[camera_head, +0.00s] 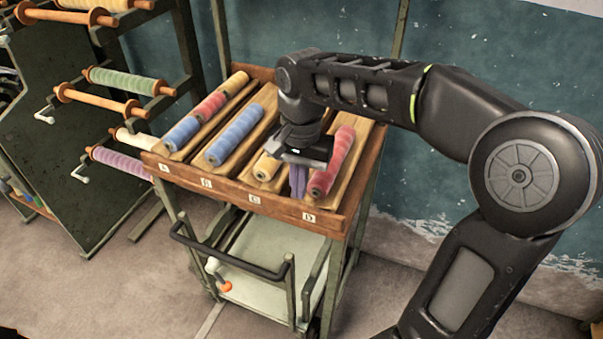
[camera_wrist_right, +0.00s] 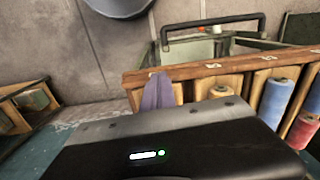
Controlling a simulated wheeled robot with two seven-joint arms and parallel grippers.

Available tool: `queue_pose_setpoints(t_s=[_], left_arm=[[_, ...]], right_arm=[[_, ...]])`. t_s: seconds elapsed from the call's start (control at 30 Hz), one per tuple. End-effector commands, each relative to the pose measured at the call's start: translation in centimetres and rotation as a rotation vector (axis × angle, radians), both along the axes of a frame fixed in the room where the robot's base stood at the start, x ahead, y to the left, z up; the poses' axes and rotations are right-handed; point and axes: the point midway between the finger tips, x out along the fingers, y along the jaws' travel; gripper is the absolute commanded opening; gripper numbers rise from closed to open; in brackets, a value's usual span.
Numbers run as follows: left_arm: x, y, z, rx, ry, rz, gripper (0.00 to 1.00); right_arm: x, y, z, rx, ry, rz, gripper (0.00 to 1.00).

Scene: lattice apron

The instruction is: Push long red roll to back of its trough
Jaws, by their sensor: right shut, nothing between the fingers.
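The long red roll (camera_head: 332,162) lies in the rightmost trough (camera_head: 348,186), labelled D, of the wooden tray (camera_head: 235,193). Its near end is close to the front of the trough. My right gripper (camera_head: 298,194) points down over the tray, its purple-grey fingers shut and empty. In the head view they are just left of the red roll's near end; I cannot tell whether they touch it. The right wrist view shows the fingers (camera_wrist_right: 158,92) near the tray's front rail, and the red roll is not visible there. My left gripper is not in view.
A yellow roll (camera_head: 266,167) lies in trough C, partly hidden by my right arm. A long blue roll (camera_head: 234,136) lies in trough B. Trough A holds blue (camera_head: 182,133), red (camera_head: 209,106) and yellow rolls. A dark rack (camera_head: 90,150) of spools stands at left.

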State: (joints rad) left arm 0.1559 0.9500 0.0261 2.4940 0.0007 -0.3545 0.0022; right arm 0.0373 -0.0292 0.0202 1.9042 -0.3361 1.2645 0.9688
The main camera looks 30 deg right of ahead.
Motion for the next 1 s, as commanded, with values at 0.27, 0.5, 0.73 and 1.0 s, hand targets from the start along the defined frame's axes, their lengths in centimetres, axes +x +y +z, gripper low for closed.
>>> queue_pose_setpoints(t_s=[0.27, 0.5, 0.73, 1.0], left_arm=[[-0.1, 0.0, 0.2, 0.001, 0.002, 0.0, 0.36], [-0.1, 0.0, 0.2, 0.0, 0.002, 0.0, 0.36], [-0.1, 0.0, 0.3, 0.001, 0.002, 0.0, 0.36], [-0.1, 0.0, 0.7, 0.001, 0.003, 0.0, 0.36]], right_arm=[[-1.7, -1.6, 3.4, -0.03, 0.013, -0.082, 0.0], [-1.6, -1.5, 3.2, -0.03, 0.015, -0.079, 0.0], [-1.7, -1.6, 1.6, -0.029, 0.017, -0.079, 0.0], [-1.7, -1.5, -3.2, -0.03, 0.02, -0.079, 0.0]])
